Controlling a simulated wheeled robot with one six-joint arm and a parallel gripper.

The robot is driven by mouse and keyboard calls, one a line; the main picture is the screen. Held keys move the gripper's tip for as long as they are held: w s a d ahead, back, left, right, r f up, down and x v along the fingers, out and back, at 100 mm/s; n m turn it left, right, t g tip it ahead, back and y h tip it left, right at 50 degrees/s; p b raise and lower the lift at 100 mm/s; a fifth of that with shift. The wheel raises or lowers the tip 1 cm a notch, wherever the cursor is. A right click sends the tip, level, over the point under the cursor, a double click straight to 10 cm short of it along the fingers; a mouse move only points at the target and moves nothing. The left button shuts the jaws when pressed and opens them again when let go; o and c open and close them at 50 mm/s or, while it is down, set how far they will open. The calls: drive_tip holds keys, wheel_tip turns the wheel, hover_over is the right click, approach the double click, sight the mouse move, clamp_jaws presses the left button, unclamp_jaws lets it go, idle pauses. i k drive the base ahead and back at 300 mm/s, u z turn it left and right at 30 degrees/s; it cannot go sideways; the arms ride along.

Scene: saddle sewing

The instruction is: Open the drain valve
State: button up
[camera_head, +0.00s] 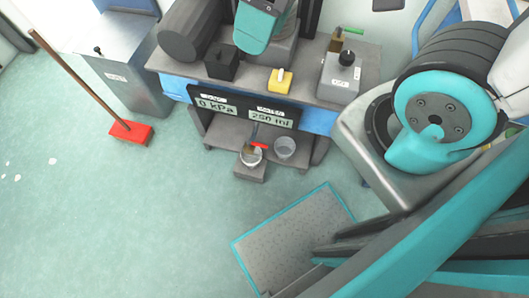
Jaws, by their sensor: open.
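A small red lever (259,146) sits on a thin pipe under the bench, which looks like the drain valve. It lies roughly level, just above a small grey cup (250,159) on a low block. Its exact angle and the valve body are too small to tell. A second valve with a green handle (350,30) stands at the back right of the bench. My arm fills the right side of the view, well apart from the red lever. My gripper cannot be made out in this view.
The bench (310,92) carries a display (243,108) reading 0 kPa and 250 ml, and a yellow switch box (280,80). A clear cup (285,147) stands beside the grey one. A broom (131,132) leans at the left. The floor in front is open, with a mat (290,240).

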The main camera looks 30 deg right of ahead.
sight(249, 143)
drive_tip(key=k, duration=1.65)
drive_tip(key=z, duration=0.05)
drive_tip(key=i, duration=1.55)
drive_tip(key=u, duration=1.85)
drive_tip(key=k, duration=0.55)
drive_tip(key=z, duration=1.55)
